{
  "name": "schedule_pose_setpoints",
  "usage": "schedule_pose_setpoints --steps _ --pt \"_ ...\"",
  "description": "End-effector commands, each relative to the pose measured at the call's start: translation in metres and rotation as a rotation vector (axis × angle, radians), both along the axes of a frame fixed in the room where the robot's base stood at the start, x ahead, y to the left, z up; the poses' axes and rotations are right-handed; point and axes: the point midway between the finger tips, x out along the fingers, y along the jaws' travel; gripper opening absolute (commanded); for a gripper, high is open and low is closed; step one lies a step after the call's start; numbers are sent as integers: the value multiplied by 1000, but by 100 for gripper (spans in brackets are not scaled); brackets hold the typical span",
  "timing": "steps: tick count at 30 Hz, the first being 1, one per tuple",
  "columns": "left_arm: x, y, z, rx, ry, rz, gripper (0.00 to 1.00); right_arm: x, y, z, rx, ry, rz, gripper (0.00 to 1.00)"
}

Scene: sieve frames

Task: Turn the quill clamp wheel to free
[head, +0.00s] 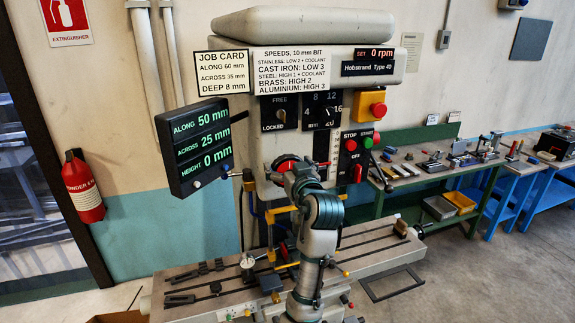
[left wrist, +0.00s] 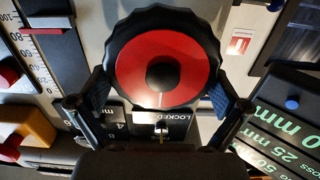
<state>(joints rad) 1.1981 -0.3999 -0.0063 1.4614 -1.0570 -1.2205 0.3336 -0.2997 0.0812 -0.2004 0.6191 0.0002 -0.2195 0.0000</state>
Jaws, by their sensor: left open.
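The quill clamp wheel is a red disc with a black lobed rim and a dark hub (left wrist: 140,68). In the head view its red face (head: 287,161) shows on the machine's front, partly hidden by my left arm. My left gripper (left wrist: 162,95) is open, with one finger on each side of the wheel's rim. I cannot tell whether the fingers touch it. A thin pale mark shows on the wheel's face near the gripper. A FREE/LOCKED plate (head: 279,113) with a small knob is above the wheel in the head view. I cannot read which word the knob marks. My right gripper is out of view.
A readout box (head: 194,145) stands out left of the wheel. Red and green buttons (head: 357,140) and a yellow emergency-stop box (head: 369,105) are to the right. The slotted machine table (head: 352,262) is below, carrying small tools. A green workbench (head: 440,170) is further right.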

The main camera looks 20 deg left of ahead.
Motion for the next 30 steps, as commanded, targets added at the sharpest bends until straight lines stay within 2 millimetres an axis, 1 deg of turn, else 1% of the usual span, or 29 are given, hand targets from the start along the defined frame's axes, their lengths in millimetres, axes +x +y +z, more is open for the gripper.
schedule_pose_setpoints --steps 2,5,12,18,23,30 --pt "-4 -3 2 1 -4 -1 100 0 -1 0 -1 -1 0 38" --pt "-14 -10 2 2 -5 -1 100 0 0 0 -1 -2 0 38" --pt "-59 -39 1 1 -3 -2 100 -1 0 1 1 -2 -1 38" --pt "-87 -59 0 -1 1 -1 100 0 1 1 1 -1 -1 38" --pt "-96 -64 -2 -3 4 -1 100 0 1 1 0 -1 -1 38" --pt "-98 -64 -2 -4 4 0 100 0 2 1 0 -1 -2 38"
